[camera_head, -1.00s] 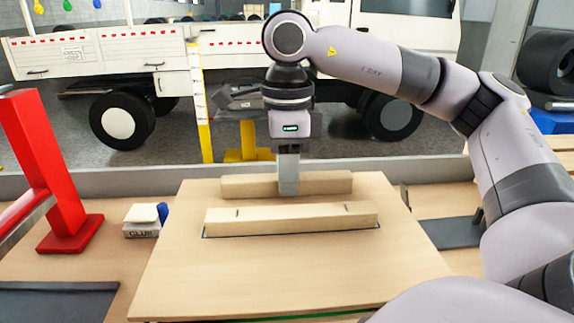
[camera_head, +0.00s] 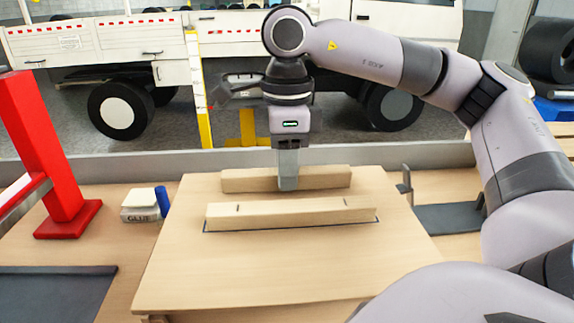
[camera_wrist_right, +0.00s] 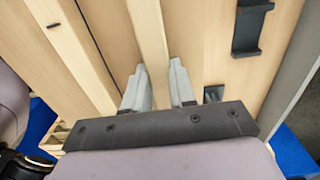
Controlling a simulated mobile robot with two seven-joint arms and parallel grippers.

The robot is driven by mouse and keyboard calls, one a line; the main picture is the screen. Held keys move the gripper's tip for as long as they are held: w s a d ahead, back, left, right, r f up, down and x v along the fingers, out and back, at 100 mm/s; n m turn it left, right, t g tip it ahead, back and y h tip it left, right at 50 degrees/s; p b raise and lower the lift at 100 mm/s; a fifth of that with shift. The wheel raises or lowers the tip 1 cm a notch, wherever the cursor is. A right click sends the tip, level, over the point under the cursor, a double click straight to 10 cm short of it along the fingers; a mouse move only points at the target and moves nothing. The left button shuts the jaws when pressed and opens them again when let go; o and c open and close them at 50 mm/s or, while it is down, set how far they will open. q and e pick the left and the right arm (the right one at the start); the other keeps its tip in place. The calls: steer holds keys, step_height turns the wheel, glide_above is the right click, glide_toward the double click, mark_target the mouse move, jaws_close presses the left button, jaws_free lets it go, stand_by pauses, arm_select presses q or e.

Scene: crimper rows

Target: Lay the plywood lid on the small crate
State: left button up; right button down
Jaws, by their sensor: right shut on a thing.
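The plywood lid (camera_head: 285,267) is a wide pale board with two battens on top, lying about level in the head view. The near batten (camera_head: 290,214) has a dark outline around its foot. My right gripper (camera_head: 288,185) points down and is shut on the far batten (camera_head: 325,178). In the right wrist view its fingers (camera_wrist_right: 160,88) stand on both sides of that batten (camera_wrist_right: 150,35). No small crate can be made out clearly; the lid hides what is under it, and a bit of wood shows below its near left corner. My left gripper is out of view.
A red post (camera_head: 45,150) stands at the left, with a glue box (camera_head: 141,207) and blue cylinder (camera_head: 163,200) nearby. A dark mat (camera_head: 55,292) lies front left. A grey bracket (camera_head: 406,185) and dark plate (camera_head: 450,218) lie right of the lid. A low ledge (camera_head: 400,154) runs behind.

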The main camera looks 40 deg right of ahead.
steer(key=shift+f+b, duration=0.35)
steer(key=shift+f, duration=0.05)
steer(key=c, duration=0.8)
jaws_free()
steer(key=shift+c, duration=0.2)
step_height(320, 180, up, 7)
steer(key=shift+r, duration=0.1)
